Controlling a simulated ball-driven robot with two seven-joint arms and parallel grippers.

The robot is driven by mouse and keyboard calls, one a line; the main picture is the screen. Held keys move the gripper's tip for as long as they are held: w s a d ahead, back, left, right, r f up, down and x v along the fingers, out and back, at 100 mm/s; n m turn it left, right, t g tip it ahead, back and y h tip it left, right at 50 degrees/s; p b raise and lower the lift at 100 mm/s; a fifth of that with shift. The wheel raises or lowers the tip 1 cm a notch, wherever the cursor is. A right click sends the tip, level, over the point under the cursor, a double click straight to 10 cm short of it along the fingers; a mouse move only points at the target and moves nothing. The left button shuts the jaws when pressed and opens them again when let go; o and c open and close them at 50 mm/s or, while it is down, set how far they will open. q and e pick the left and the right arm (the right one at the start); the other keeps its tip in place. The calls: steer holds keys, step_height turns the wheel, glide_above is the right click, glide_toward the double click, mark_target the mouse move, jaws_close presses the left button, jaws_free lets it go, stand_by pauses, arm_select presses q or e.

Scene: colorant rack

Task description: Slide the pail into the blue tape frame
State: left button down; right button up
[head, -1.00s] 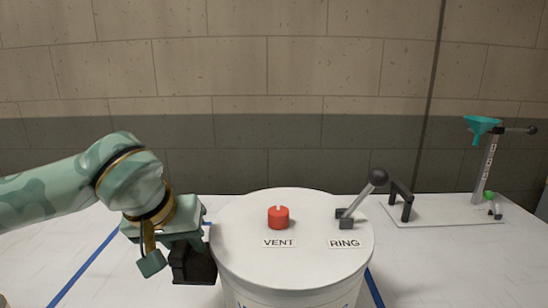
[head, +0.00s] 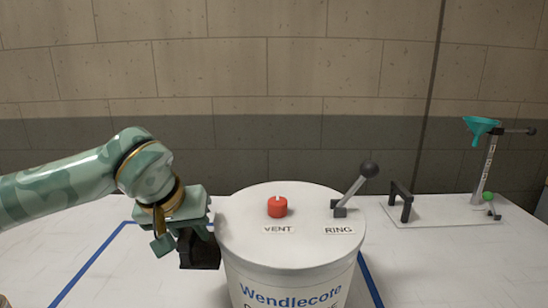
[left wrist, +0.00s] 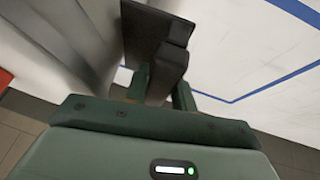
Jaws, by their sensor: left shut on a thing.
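The white pail (head: 290,287) stands upright on the table, its lid carrying a red VENT knob (head: 278,207) and a grey RING lever (head: 354,189) with a black ball. The blue tape frame (head: 85,268) shows as a left line, a far corner and a right line; the pail stands between its side lines, hiding part of the far line. My left gripper (head: 186,238) is at the pail's left side, shut on a black handle (head: 199,252). In the left wrist view the black handle (left wrist: 155,50) sits between the fingers beside the pail's grey-looking wall (left wrist: 75,45).
A black bracket (head: 400,200) and a stand with a teal funnel (head: 482,126) are on a white plate at the back right. A block wall (head: 270,100) rises behind the table. The white table (head: 120,280) is bare inside the tape left of the pail.

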arm_select(q)
steer(key=shift+w, duration=2.6)
steer(key=shift+w, duration=2.5)
steer(key=shift+a, duration=0.1)
steer(key=c, duration=1.1)
jaws_free()
steer(key=shift+f, duration=0.1)
